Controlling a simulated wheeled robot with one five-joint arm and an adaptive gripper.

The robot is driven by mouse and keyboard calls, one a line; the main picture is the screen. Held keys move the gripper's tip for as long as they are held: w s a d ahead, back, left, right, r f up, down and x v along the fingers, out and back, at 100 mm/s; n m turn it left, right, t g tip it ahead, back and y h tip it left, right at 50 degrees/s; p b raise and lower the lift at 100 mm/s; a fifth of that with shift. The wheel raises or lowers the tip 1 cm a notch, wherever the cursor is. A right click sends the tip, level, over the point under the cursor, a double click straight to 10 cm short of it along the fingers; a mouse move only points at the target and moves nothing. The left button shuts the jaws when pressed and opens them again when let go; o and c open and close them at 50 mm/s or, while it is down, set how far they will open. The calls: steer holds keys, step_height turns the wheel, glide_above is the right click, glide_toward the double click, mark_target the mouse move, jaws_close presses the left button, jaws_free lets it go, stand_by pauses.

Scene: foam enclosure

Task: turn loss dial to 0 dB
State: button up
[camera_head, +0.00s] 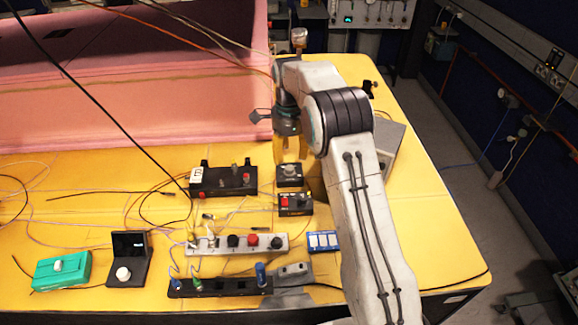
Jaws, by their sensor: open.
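My gripper (290,154) hangs fingers-down from the arm at the centre of the view. Its fingers are apart and hold nothing that I can see. Just below the fingertips is a small black box with a round grey dial (289,170); I cannot tell whether the fingers touch it. Its markings are too small to read, so I cannot confirm that it is the loss dial or what it is set to. Other knobs in view are a white one (123,273) on a black stand and a white one on a green box (62,270).
A black box with a red button (295,203) stands just in front of the dial box. A larger black box (223,180) is to the left. A grey strip with several knobs (236,243) and loose cables cover the yellow table. Pink foam (130,95) walls the back left.

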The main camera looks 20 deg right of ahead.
mark_target(289, 167)
steer(key=shift+f+p, duration=0.35)
steer(key=shift+f, duration=2.65)
steer(key=shift+c, duration=0.5)
jaws_close()
